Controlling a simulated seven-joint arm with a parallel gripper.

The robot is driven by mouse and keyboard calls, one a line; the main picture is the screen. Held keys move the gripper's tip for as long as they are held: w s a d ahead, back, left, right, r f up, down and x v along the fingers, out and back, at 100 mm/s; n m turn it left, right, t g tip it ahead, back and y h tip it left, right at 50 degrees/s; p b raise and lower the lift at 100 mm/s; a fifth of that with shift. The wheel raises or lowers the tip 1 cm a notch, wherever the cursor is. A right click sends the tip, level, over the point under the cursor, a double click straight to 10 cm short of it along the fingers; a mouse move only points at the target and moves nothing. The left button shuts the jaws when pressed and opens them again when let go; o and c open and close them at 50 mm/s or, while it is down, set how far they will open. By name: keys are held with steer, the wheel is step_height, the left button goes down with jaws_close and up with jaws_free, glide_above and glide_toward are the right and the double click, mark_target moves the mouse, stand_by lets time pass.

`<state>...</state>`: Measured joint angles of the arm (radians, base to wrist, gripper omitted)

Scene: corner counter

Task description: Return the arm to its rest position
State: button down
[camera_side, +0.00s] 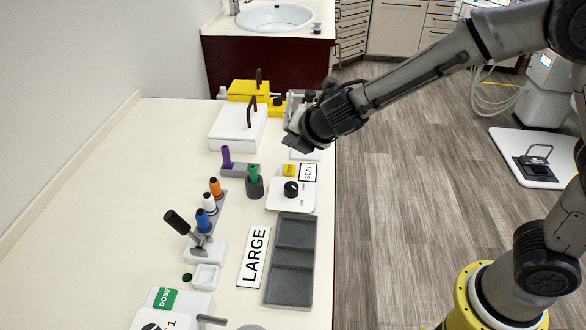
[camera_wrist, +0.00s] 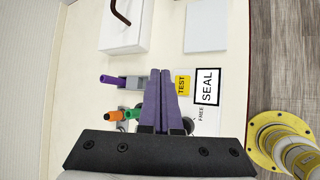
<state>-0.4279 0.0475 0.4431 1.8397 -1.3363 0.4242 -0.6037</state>
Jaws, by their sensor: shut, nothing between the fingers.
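My gripper (camera_wrist: 159,88) is shut and empty; in the wrist view its two purple-grey fingers lie side by side. In the side view my gripper (camera_side: 291,137) is above the counter's right edge, beyond the white knob box (camera_side: 291,203) and right of the white box with a brown handle (camera_side: 237,134). The arm reaches in from the right, and its wrist partly hides things behind it. The fingers hold nothing.
The counter (camera_side: 130,190) bears a dark tray (camera_side: 293,262), a LARGE sign (camera_side: 253,257), a green-topped holder (camera_side: 254,184), a row of coloured pegs (camera_side: 209,203) and a black-handled lever (camera_side: 184,228). A yellow box (camera_side: 246,90) stands farther back.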

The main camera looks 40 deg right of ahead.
steer(key=s+d+r+m+t+h, duration=0.1)
steer(key=s+d+r+m, duration=0.3)
steer(key=d+r, duration=0.65)
steer(key=s+d+r+m+h, duration=0.1)
steer(key=s+d+r+m, duration=0.35)
steer(key=s+m, duration=0.3)
steer(key=s+d+f+m+g, duration=0.25)
steer(key=s+m, duration=0.55)
steer(key=s, duration=0.5)
steer(key=s+a+f+m+g+y, duration=0.2)
steer(key=s+a+f+m+y, duration=0.1)
steer(key=s+a+f+m, duration=0.2)
steer(key=shift+s+a+f+m, duration=0.25)
steer(key=shift+s+m, duration=0.1)
steer(key=shift+s, duration=0.55)
